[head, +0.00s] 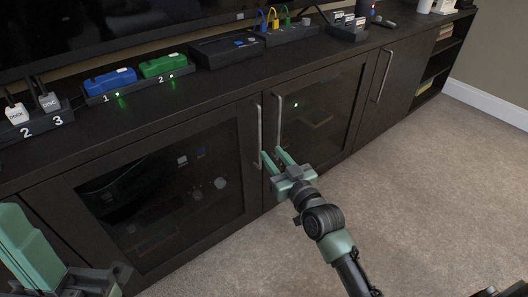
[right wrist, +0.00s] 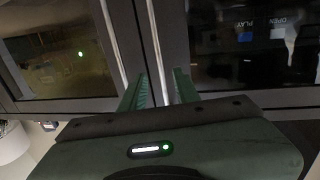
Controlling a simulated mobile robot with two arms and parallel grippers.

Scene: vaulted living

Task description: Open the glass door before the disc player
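The left glass door (head: 160,190) of the dark cabinet is shut. Behind it are dim devices. In the right wrist view, a dark device with OPEN and PLAY labels (right wrist: 265,24) shows through this door's glass. The door's upright metal handle (head: 258,130) stands beside the handle of the neighbouring door (head: 279,122). My right gripper (head: 272,156) is open at the lower part of the handles. In the right wrist view the left door's handle (right wrist: 156,45) runs between its fingers; contact is unclear. Green and dark parts of my left arm fill the lower left; its fingertips are unclear.
The neighbouring glass door (head: 325,108) is shut, with a green light behind it. The cabinet top carries a blue block (head: 110,80), a green block (head: 163,66), plugs and a dark box (head: 226,48). Carpet (head: 420,190) in front is clear.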

